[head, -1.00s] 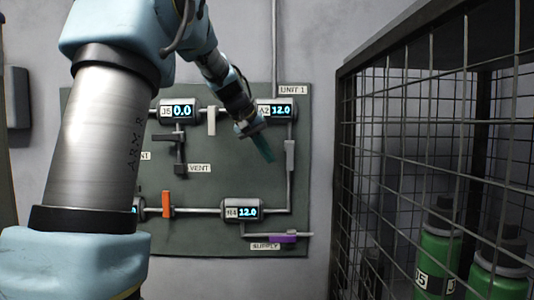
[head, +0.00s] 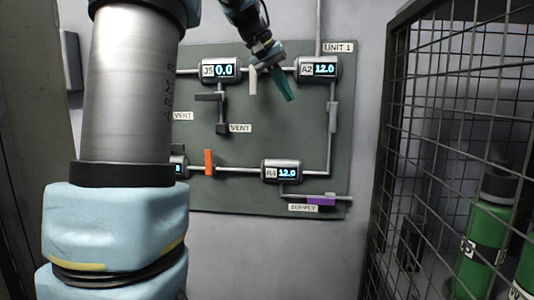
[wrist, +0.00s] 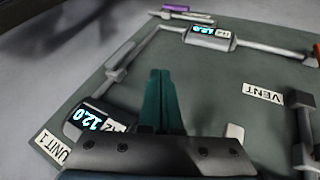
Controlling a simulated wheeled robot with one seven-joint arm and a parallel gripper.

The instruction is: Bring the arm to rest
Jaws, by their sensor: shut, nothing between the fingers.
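My gripper (head: 285,88) is in front of the upper part of a dark green panel (head: 262,130) in the head view, between the J5 and A2 gauges. Its teal fingers are together and empty, and they show in the wrist view (wrist: 159,98) against the panel (wrist: 205,95). The fingers overlap the pipe beside a white valve handle (head: 253,79) in the picture; I cannot tell the gap to the panel. My arm rises at the left of the head view, and its upper part leaves the frame.
Gauges read J5 (head: 220,70) 0.0, A2 (head: 318,69) 12.0 and a lower one (head: 283,171) 12.0. Orange (head: 209,162) and purple (head: 321,201) handles sit lower. A wire cage (head: 398,150) with green bottles (head: 485,235) stands at the right.

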